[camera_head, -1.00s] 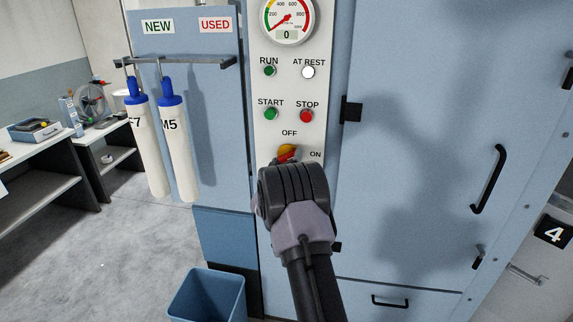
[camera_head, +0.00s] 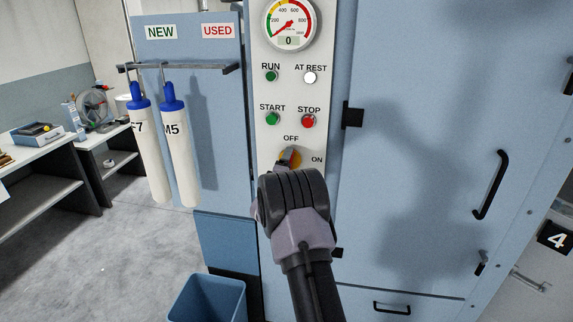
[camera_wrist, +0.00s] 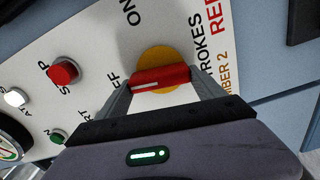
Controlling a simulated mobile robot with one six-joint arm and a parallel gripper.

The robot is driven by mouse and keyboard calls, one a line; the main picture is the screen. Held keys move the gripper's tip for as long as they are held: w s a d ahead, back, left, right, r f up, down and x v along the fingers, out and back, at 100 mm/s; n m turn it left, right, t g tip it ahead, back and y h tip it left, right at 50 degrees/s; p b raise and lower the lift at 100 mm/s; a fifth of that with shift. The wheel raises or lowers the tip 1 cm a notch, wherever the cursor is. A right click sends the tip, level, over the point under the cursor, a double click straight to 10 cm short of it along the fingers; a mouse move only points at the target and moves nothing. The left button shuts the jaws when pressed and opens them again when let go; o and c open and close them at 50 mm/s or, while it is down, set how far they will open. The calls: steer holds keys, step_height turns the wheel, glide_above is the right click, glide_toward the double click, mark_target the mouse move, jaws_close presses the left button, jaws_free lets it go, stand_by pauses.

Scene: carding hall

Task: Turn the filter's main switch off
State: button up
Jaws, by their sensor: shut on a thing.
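The main switch shows in the wrist view as a red handle (camera_wrist: 172,77) with a white line, on a yellow round plate (camera_wrist: 157,55). The white line is at the handle's end nearest the partly covered OFF lettering. In the head view the switch (camera_head: 291,158) is partly hidden by my gripper (camera_head: 287,167); its handle points up towards OFF, with ON to its right. My gripper (camera_wrist: 163,82) is shut on the red handle, one finger at each end of it.
The panel carries a red STOP button (camera_head: 308,121), a green START button (camera_head: 272,118), two lamps and a gauge (camera_head: 290,24) reading 0. Two filter tubes (camera_head: 182,150) hang at left. A blue bin (camera_head: 207,300) stands below. A door handle (camera_head: 490,185) is at right.

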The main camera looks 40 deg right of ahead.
steer(key=shift+n, duration=0.8)
steer(key=o, duration=1.4)
steer(key=shift+c, duration=0.2)
steer(key=v, duration=1.7)
steer(key=shift+a, duration=0.25)
steer(key=shift+b, duration=0.3)
